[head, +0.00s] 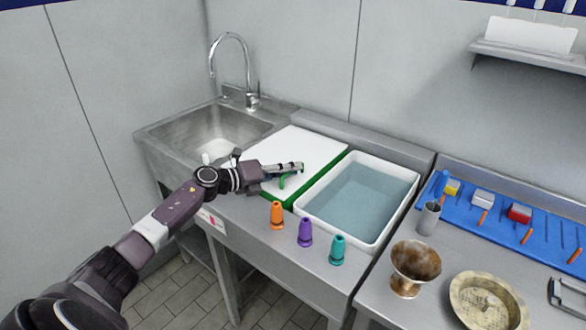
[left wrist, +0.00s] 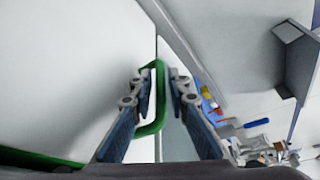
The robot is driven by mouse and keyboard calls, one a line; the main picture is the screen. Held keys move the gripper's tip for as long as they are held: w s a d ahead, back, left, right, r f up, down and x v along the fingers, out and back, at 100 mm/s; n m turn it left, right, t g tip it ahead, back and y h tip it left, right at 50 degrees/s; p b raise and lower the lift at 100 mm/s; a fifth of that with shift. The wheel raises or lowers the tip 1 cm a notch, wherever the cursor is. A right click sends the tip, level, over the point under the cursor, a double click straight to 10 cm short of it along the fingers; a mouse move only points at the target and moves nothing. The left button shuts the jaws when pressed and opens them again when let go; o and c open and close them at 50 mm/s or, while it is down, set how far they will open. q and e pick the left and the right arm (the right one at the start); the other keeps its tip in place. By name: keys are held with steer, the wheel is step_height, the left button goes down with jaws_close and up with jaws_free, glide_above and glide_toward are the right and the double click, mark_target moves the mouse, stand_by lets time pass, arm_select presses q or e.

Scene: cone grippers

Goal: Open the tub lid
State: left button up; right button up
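A flat white lid (head: 300,146) with a green edge lies level between the sink and an open white tub of water (head: 317,182). I cannot tell what is under it. The handle (left wrist: 160,95) also shows in the left wrist view, beside the white panel (left wrist: 60,75). My left gripper (head: 299,167) is over the lid at the handle. In the left wrist view its fingers (left wrist: 162,88) are on either side of the handle bar, with a small gap showing on the right. My right gripper is out of view.
Orange (head: 277,215), purple (head: 305,232) and teal (head: 337,250) cones stand along the counter's front edge. A sink (head: 165,135) with a tall tap (head: 249,75) is at the left. A rusty goblet (head: 415,263), a bowl (head: 458,300) and a blue mat (head: 500,226) are at the right.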

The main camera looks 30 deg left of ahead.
arm_select(q)
steer(key=shift+w+d+f, duration=0.1)
steer(key=shift+w+d, duration=0.1)
steer(key=shift+w, duration=0.1)
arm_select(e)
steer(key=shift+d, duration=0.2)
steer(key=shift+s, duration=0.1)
arm_select(q)
jaws_close()
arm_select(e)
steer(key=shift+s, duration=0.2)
